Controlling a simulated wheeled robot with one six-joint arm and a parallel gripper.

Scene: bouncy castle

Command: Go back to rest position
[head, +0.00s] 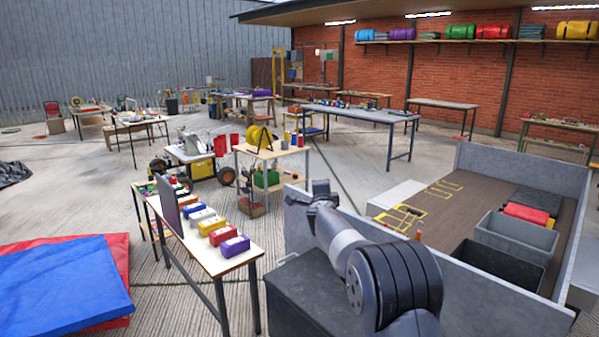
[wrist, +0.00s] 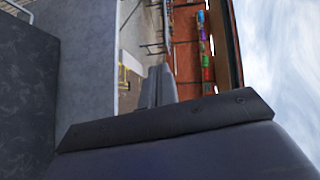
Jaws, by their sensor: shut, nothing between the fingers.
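My gripper (head: 322,190) shows in the head view at the end of my dark arm, near the picture's middle. It is above and in front of the grey side wall of the cargo bed (head: 470,295), and holds nothing that I can see. In the wrist view its fingers (wrist: 156,84) are together and point up the picture, with no object between them. The wrist picture is turned sideways, with the brick wall and sky at its right.
A table (head: 205,262) with several coloured packs, including a purple pack (head: 234,246), stands left of my arm. Grey bins (head: 515,235) sit in the bed at right. Blue and red mats (head: 62,285) lie at lower left. Open concrete floor (head: 60,190) lies beyond.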

